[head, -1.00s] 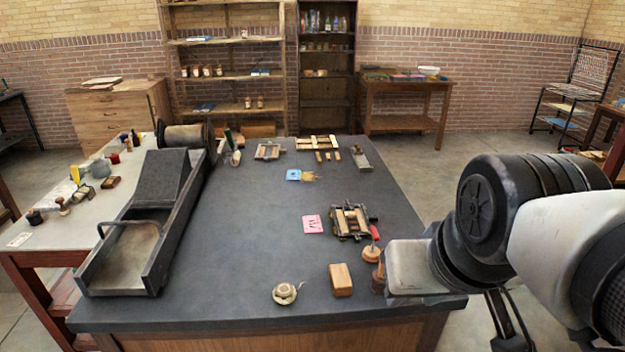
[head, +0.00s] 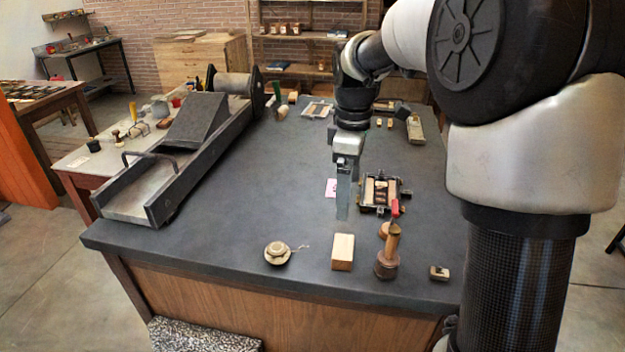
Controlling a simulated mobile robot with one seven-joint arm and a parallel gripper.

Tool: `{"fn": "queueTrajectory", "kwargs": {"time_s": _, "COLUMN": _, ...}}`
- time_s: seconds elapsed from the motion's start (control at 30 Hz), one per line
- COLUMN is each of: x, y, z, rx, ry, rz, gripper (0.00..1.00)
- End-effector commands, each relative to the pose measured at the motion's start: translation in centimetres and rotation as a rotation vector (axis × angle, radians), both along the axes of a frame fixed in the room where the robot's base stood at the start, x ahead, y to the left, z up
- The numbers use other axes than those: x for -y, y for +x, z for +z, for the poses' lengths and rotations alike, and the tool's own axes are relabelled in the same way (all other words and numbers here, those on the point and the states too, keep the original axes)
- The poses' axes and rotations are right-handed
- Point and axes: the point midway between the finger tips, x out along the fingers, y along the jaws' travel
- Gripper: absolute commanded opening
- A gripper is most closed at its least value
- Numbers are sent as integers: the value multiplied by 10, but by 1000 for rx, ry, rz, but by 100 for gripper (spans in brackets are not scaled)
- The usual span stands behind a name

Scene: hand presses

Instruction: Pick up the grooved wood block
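A pale wood block (head: 343,252) lies on the dark table top near its front edge, in the head view. It fits the grooved wood block, but a groove is hard to make out at this size. My gripper (head: 342,208) hangs pointing down above the table, behind the block in the picture and apart from it. The fingers overlap in this view, so I cannot tell whether they are open or shut. I see nothing clearly held between them.
A round string-wrapped item (head: 278,252) lies left of the block, and a wood-handled tool (head: 388,253) stands close on its right. A framed press piece (head: 381,193) is behind. A long metal press (head: 170,180) fills the left side. The middle-left table top is clear.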

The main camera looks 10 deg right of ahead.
Motion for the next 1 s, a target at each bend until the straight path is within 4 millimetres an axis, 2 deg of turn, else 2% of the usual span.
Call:
{"fn": "queueTrajectory", "kwargs": {"time_s": 0.03, "x": 0, "y": 8, "z": -14, "rx": -16, "ry": 5, "rz": 37, "gripper": 92}}
{"fn": "queueTrajectory", "kwargs": {"time_s": 0.2, "x": 0, "y": 18, "z": -33, "rx": -40, "ry": 12, "rz": 104, "gripper": 92}}
{"fn": "queueTrajectory", "kwargs": {"time_s": 0.27, "x": 0, "y": 18, "z": -41, "rx": -42, "ry": 13, "rz": 108, "gripper": 92}}
{"fn": "queueTrajectory", "kwargs": {"time_s": 0.7, "x": 0, "y": 17, "z": -132, "rx": -41, "ry": 11, "rz": 105, "gripper": 92}}
{"fn": "queueTrajectory", "kwargs": {"time_s": 1.0, "x": 0, "y": 16, "z": -155, "rx": -41, "ry": 11, "rz": 105, "gripper": 92}}
